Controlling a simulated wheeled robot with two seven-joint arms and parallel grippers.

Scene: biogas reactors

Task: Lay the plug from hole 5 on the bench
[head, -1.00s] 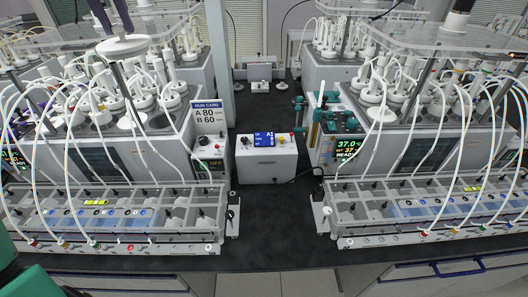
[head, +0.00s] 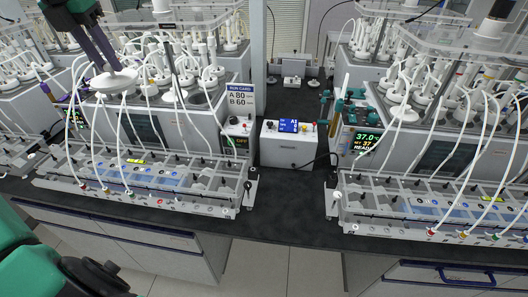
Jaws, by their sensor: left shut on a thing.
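My left gripper (head: 110,68) reaches in from the top left with its purple fingers shut on a white, disc-topped plug (head: 113,81). The plug is held up in front of the left bath unit, and white tubes hang close under it. Whether any tube is joined to the plug is unclear. The left bath unit (head: 215,128) carries several white-capped bottles, and hole numbers are too small to read. The black bench (head: 290,200) shows bare between the two units and along the front.
A tray rack (head: 150,180) runs before the left unit. The right unit (head: 385,118) and its rack (head: 430,208) bound the clear strip. White tubes loop over both racks.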

